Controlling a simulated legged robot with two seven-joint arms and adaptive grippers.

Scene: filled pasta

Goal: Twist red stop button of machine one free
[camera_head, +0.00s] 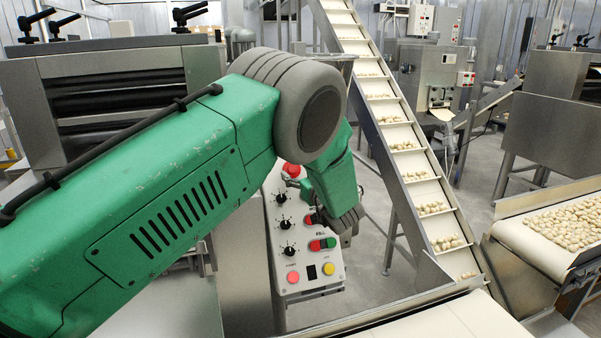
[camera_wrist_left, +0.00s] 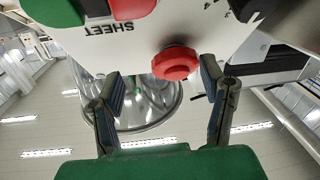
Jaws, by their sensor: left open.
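In the left wrist view, a red ribbed stop button (camera_wrist_left: 175,63) stands out from a white panel (camera_wrist_left: 150,38) beside the word SHEET. My left gripper (camera_wrist_left: 161,76) is open, with one finger on each side of the button's line and a gap to both sides. Whether either finger touches it I cannot tell. In the head view, a red round button (camera_head: 291,170) shows at the upper end of the control panel (camera_head: 310,286), partly behind my green left arm. My left gripper (camera_head: 349,222) is largely hidden there by its own arm. My right gripper is not in view.
The panel carries black knobs (camera_head: 288,250), a yellow button (camera_head: 328,269) and other red and green buttons. An inclined conveyor (camera_head: 405,165) with pasta pieces rises just right of it. A belt of pasta (camera_head: 530,237) stands at the right. Grey floor lies between them.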

